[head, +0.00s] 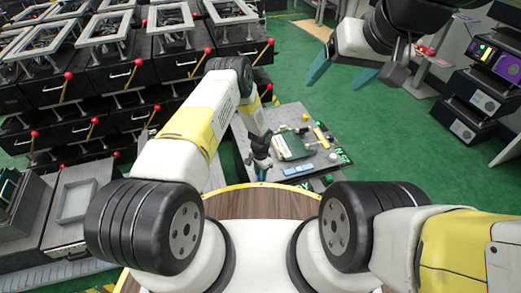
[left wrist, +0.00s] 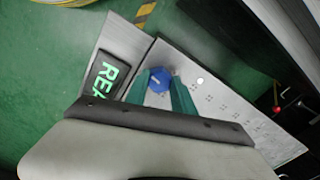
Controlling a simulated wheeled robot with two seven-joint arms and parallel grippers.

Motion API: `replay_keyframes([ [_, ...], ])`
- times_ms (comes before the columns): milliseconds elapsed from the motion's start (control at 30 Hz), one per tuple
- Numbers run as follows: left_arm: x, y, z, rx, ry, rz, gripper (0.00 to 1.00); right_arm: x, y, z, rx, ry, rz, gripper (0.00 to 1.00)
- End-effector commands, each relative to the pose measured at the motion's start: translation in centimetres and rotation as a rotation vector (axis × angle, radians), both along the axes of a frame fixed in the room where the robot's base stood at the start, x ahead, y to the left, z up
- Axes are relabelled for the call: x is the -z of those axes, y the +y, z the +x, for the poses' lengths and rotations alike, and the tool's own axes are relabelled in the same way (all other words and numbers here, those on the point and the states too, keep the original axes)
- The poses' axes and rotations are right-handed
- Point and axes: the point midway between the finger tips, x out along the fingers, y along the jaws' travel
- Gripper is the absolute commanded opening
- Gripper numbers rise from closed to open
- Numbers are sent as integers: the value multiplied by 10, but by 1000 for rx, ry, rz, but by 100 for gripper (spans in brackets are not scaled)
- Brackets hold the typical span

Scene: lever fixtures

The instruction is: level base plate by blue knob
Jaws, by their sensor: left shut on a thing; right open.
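The blue knob (left wrist: 159,80) sits between the teal fingers of my left gripper (left wrist: 160,85) in the left wrist view. The gripper is shut on the knob at the edge of the grey, perforated base plate (left wrist: 215,103). In the head view my left gripper (head: 261,163) points down at the left side of a grey plate (head: 285,117), and the knob is hidden there. I cannot tell whether the plate is level. My right gripper (head: 342,76) is open and empty, raised above the green floor at the upper right.
A green board (head: 292,146) and small coloured parts lie on the plate in the head view. A dark sign with green letters (left wrist: 105,76) is beside the knob. Black lever boxes (head: 120,78) fill the left.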

Motion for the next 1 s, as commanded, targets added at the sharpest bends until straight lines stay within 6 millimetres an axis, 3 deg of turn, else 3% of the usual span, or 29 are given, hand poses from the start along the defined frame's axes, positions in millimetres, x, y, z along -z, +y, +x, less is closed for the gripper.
replay_keyframes([
  [133,0,0,0,-1,0,0,0,0,0,0,0,0,0,78],
  [167,0,0,0,-1,0,0,32,0,0,0,0,0,0,78],
  [267,0,0,0,-1,0,0,51,0,0,0,0,0,0,78],
  [667,-6,0,1,-2,-1,0,52,0,0,0,0,0,0,78],
  [1000,-61,0,1,-1,-3,0,52,0,0,0,0,0,0,78],
])
